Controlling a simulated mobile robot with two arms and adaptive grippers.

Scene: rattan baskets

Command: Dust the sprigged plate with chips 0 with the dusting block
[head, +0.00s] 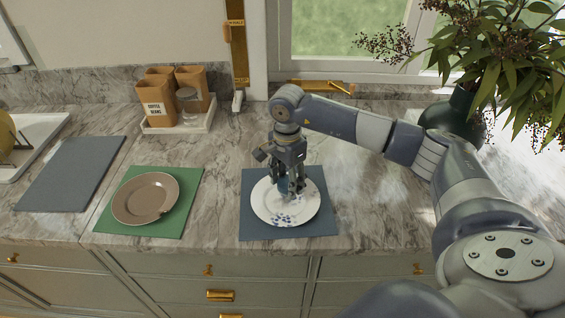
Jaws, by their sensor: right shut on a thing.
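The sprigged plate (300,214) is white with small blue sprigs and lies on a dark blue-grey mat (258,234) near the counter's front edge. My right gripper (286,190) points down over the middle of this plate. It is shut on a small bluish block, seemingly the dusting block (283,186), mostly hidden between the fingers. I cannot tell whether the block touches the plate. Chips on the plate's rim are too small to make out. My left gripper is not in view.
A brown plate (145,197) lies on a green mat (187,190) to the left. Beyond it is an empty grey mat (70,172). Brown canisters (157,98) stand on a tray (180,128) at the back. A dark vase (455,116) with a leafy plant stands at the back right.

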